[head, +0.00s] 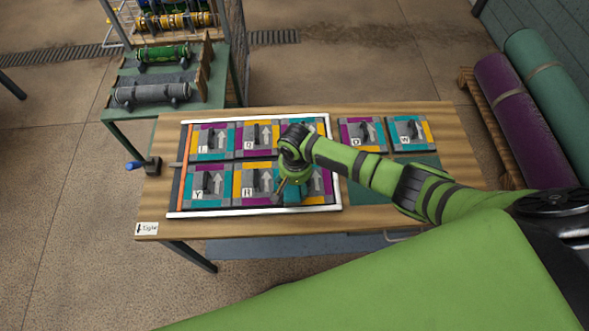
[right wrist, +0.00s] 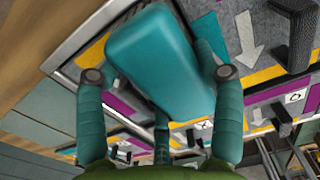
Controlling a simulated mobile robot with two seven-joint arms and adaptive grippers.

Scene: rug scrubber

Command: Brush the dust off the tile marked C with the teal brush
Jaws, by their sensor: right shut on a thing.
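The teal brush (right wrist: 160,55) is a rounded block held by my right gripper (right wrist: 159,76), with one finger on each side. In the head view the right gripper (head: 290,188) is over the lower right part of the framed tile panel (head: 250,212), and the brush (head: 293,197) shows beneath it. I cannot tell whether the brush touches a tile. Panel letters I can read look like I, Q, Y and R. My right arm covers the labels of the right-hand tiles, so I cannot make out a C or any dust. My left gripper is out of view.
Two loose tiles, O (head: 362,135) and W (head: 412,134), lie right of the panel on the wooden table (head: 445,150). A blue-handled tool (head: 143,165) is at the left edge. A green rack (head: 205,95) stands behind left; rolled rugs (head: 530,110) lie at right.

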